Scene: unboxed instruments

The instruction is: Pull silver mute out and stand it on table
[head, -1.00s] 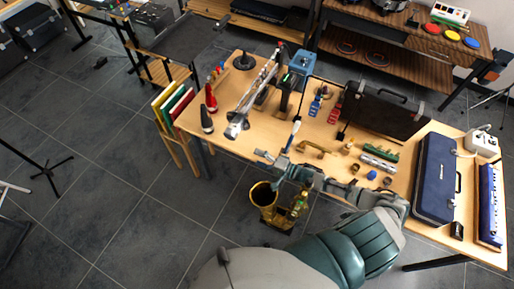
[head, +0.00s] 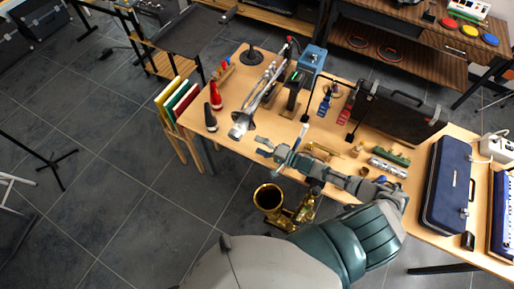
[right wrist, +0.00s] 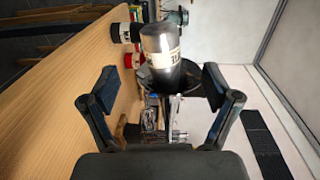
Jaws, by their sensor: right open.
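The silver mute (head: 236,131) sits in the bell of a silver trumpet-like instrument (head: 262,91) at the near edge of the table (head: 226,141). In the right wrist view the mute (right wrist: 160,45) is a rounded, bottle-like body with a pale label band, standing out from the dark round bell (right wrist: 182,83). My right gripper (head: 259,147) is open and empty, just right of the mute in the head view. In the right wrist view its two fingers are spread wide (right wrist: 160,82), with the mute beyond and between them, apparently untouched. My left gripper is not in view.
Red (head: 215,97) and black (head: 210,119) cones stand left of the instrument. A brass horn (head: 270,199) stands below the table edge. Small stands, a black case (head: 395,112) and a blue case (head: 446,183) fill the right side. Bare tabletop lies near the front left edge.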

